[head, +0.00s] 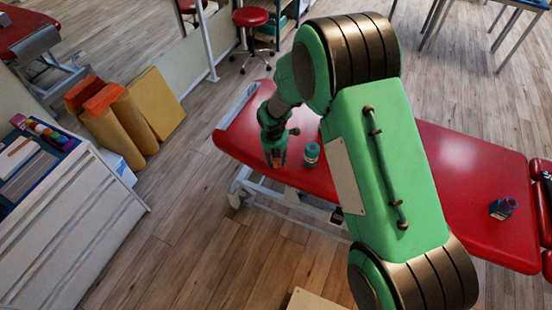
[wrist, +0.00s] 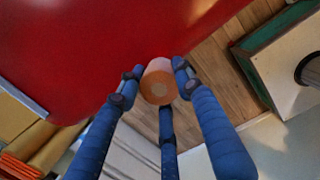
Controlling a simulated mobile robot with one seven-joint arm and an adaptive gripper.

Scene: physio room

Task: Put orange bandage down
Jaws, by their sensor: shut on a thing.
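The orange bandage (wrist: 158,84) is a short pale-orange roll, seen end-on in the wrist view. My gripper (wrist: 155,90) has blue fingers and is shut around the roll. In the head view my gripper (head: 276,157) is at the near edge of the red treatment table (head: 465,170), towards its left end. The bandage is mostly hidden there by the fingers. In the wrist view the roll overlaps the border between red table and wooden floor. I cannot tell whether it touches the table.
A teal jar (head: 312,153) stands on the table just right of my gripper. A small dark box with a purple top (head: 502,208) is farther right. My arm hides the table's middle. Orange and yellow rolls (head: 120,117) stand on the floor at left, near a white cabinet (head: 75,225).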

